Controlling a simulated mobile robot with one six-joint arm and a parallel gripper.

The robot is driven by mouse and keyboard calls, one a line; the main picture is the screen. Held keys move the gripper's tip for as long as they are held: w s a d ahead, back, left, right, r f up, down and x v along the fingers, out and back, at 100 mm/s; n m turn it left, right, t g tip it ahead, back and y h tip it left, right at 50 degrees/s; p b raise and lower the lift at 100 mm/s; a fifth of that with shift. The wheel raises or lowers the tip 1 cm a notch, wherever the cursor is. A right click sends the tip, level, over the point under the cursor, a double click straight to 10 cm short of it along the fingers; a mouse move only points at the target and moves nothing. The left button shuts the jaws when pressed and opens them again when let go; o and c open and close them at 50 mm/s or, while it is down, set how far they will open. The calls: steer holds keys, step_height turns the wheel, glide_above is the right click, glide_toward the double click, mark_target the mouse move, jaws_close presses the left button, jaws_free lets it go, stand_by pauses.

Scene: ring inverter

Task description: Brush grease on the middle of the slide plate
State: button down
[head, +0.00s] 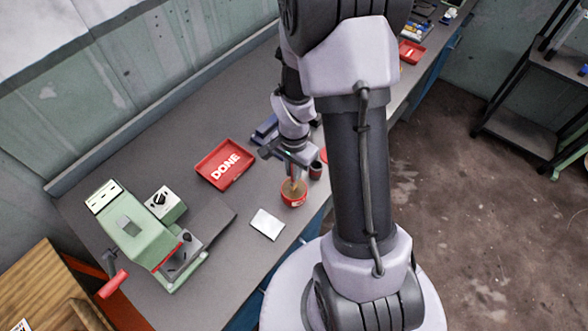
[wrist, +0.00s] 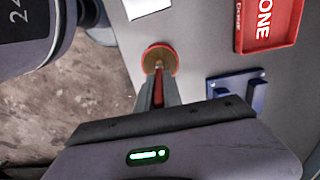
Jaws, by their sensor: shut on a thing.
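The slide plate is most likely the pale flat plate (head: 267,224) lying on the bench; its edge also shows at the top of the wrist view (wrist: 147,6). My gripper (head: 294,165) points down over a small round red tin (head: 294,199) with tan contents. In the wrist view my gripper (wrist: 158,82) is shut on a thin brush with a reddish handle (wrist: 158,91). The brush's lower end is at the tin (wrist: 160,50), seemingly inside it; the bristles are hard to make out. The tin stands apart from the plate, to its right in the head view.
A red tray marked DONE (head: 224,164) lies behind the plate. A green machine with a red handle (head: 145,235) stands at left.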

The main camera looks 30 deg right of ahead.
steer(key=shift+s, duration=0.1)
step_height(320, 180, up, 7)
steer(key=p, duration=0.5)
stand_by(0.6)
